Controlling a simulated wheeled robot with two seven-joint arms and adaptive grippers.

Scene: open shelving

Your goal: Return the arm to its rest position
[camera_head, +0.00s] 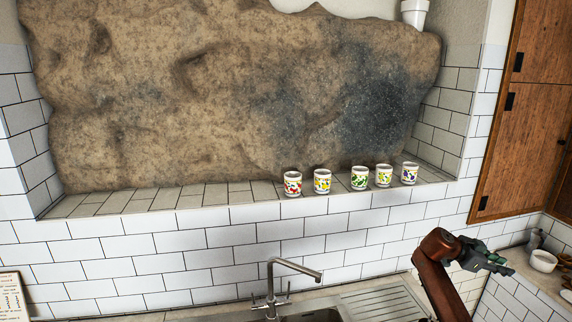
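My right arm (433,275) is reddish brown and comes up from the bottom edge at the right. It bends at a raised joint, and my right gripper (503,265), dark grey-green, points to the right in front of the tiled wall. The gripper is small in the view, and I cannot tell whether its fingers are apart or together. I see nothing clearly held in it. My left arm and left gripper are not in view.
Several patterned cups, one with red marks (292,184), stand on the tiled ledge (150,200) before a rock. Below are a tap (270,285) and a sink. A white bowl (543,261) sits on the right counter, below a wooden cabinet (520,130).

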